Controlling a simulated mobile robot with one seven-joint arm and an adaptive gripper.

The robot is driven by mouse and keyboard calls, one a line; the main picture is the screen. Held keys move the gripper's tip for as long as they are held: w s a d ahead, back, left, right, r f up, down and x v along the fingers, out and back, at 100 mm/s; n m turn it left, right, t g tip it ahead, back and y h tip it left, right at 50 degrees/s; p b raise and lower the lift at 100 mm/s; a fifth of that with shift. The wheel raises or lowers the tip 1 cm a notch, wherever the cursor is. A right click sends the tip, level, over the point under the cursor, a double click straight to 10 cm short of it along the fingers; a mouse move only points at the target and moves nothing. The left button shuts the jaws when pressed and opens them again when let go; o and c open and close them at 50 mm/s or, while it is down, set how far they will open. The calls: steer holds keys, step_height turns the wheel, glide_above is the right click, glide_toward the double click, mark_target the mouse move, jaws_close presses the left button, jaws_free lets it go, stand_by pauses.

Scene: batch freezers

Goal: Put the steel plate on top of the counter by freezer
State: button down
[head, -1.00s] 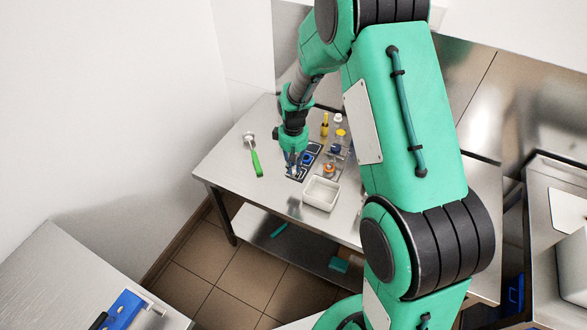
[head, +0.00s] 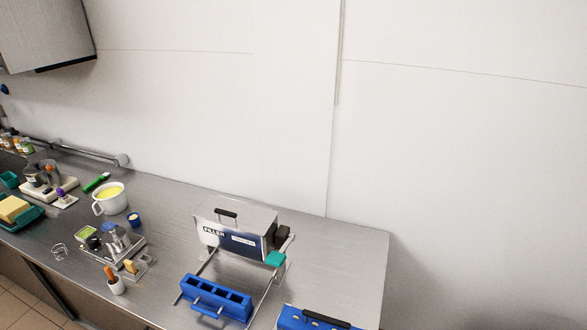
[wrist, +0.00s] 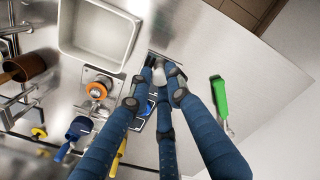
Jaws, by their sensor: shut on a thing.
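My gripper (wrist: 160,74) shows in the wrist view, its blue fingers drawn together around a small pale grey piece (wrist: 158,77). The fingers hide most of this piece, so I cannot tell whether it is the steel plate or part of it. A narrow dark-edged plate (wrist: 150,108) lies under and beside the fingers on the steel counter (wrist: 262,75). A small steel plate (wrist: 88,76) with an orange-ringed part on it lies left of the fingers. The head view does not show my gripper. It shows another steel counter (head: 345,262) along a white wall.
In the wrist view, a white bin (wrist: 66,38) lies upper left and a green-handled tool (wrist: 219,97) lies right. In the head view, a filler machine (head: 240,235), blue mould (head: 213,297) and white jug (head: 110,198) stand on the counter.

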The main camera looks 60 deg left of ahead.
steer(key=s+a+r+n+p, duration=0.2)
steer(key=a+n, duration=0.3)
steer(key=a, duration=1.6)
steer(key=s+a+r+n+p, duration=0.1)
steer(key=s+a+n+p, duration=0.2)
steer(key=a, duration=1.8)
steer(key=s+a+r+n+p, duration=0.1)
steer(key=s+a+n, duration=0.4)
steer(key=s+a, duration=0.9)
steer(key=s+a+r+n+p, duration=0.1)
steer(key=s+a+n+p, duration=0.2)
steer(key=s+a, duration=1)
steer(key=a+n, duration=0.1)
steer(key=a, duration=0.4)
steer(key=shift+s+a+r+n, duration=0.15)
steer(key=shift+s+a+n, duration=0.05)
steer(key=shift+s+n, duration=0.2)
steer(key=shift+w+a, duration=0.1)
steer(key=shift+w+a+f+p, duration=0.3)
steer(key=shift+w+a, duration=0.85)
steer(key=shift+a, duration=1.2)
steer(key=shift+w+a+f+p, duration=0.25)
steer(key=shift+w+a, duration=0.85)
steer(key=shift+a, duration=1.3)
steer(key=shift+w+a+f+p, duration=0.25)
steer(key=shift+w+a, duration=0.9)
steer(key=shift+a, duration=1.2)
